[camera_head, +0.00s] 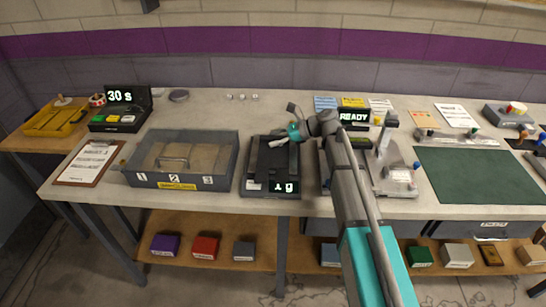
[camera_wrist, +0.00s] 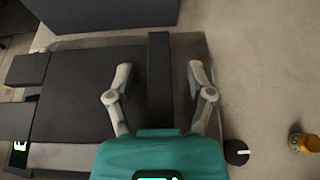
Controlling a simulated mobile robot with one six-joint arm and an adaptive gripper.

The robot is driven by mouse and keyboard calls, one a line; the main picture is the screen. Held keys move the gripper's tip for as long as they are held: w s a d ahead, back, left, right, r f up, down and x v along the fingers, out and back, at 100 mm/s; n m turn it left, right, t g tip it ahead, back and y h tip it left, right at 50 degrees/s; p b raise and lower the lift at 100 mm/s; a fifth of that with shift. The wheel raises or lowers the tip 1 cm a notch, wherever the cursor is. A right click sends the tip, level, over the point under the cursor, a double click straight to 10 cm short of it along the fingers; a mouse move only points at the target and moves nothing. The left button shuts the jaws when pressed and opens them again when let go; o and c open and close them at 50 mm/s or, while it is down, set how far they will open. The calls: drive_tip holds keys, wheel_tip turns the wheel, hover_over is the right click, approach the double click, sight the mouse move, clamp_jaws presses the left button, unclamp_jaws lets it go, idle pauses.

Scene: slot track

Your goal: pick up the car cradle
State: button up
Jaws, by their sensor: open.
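My gripper (camera_head: 280,142) reaches in from the right over the back part of a black scale-like device (camera_head: 256,172) with a lit readout. In the wrist view its two grey fingers (camera_wrist: 160,82) are spread apart, with a dark upright bar (camera_wrist: 159,70) between them. The fingers show no clear contact with the bar. The device's flat dark plate (camera_wrist: 75,95) lies left of the bar in the wrist view. No part is clearly marked as the car cradle; I cannot tell whether the dark bar belongs to it.
A grey numbered tray (camera_head: 226,183) stands left of the device. A timer (camera_head: 120,110) and a clipboard (camera_head: 88,163) lie farther left. My arm covers part of the READY station (camera_head: 354,117). A green mat (camera_head: 480,175) lies at right. A yellow-topped jar (camera_wrist: 305,142) shows in the wrist view.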

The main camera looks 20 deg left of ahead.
sight(280, 152)
clamp_jaws()
idle(0.4)
drive_tip(key=shift+r, duration=0.15)
wheel_tip(280, 152, up, 3)
drive_tip(key=p, duration=0.3)
drive_tip(key=s+d+r+p, duration=0.8)
drive_tip(key=s+r+p, duration=0.1)
drive_tip(key=s+p, duration=0.1)
drive_tip(key=shift+s+d+r, duration=0.2)
drive_tip(key=shift+s+r, duration=0.15)
drive_tip(key=shift+s, duration=0.25)
idle(0.5)
